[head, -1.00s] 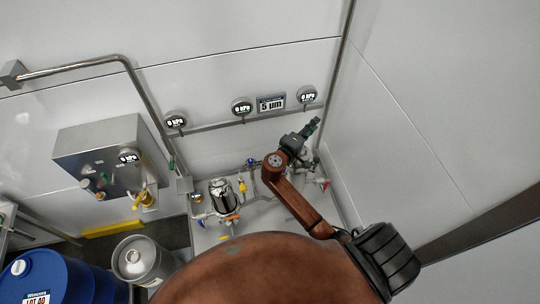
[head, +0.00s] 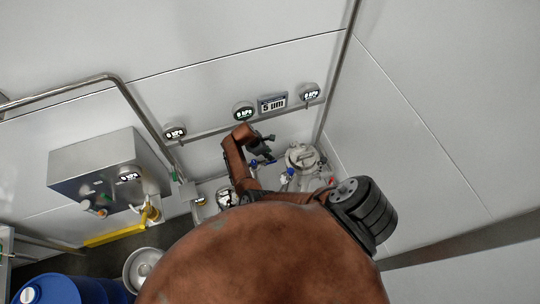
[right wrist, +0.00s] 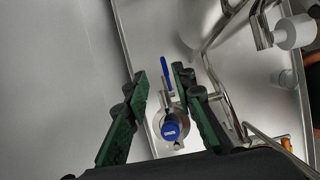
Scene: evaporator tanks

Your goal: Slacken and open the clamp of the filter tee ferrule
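My right gripper (head: 266,152) hangs over the pipework near the back wall, at the end of my brown arm. In the right wrist view, its green fingers (right wrist: 159,75) are spread open with nothing gripped. Below and between them are a blue lever (right wrist: 165,72) and a round blue knob (right wrist: 170,130) with small white lettering. I cannot tell for sure which part is the filter tee ferrule's clamp. My left gripper is not in view.
A steel vessel (head: 302,156) stands right of the gripper. Gauges (head: 244,111) and a "5 µm" sign (head: 272,103) are on the back wall. A steel cabinet (head: 110,172) is at left. Curved steel pipe (right wrist: 213,75) runs close to the right finger. My arm hides much of the bench.

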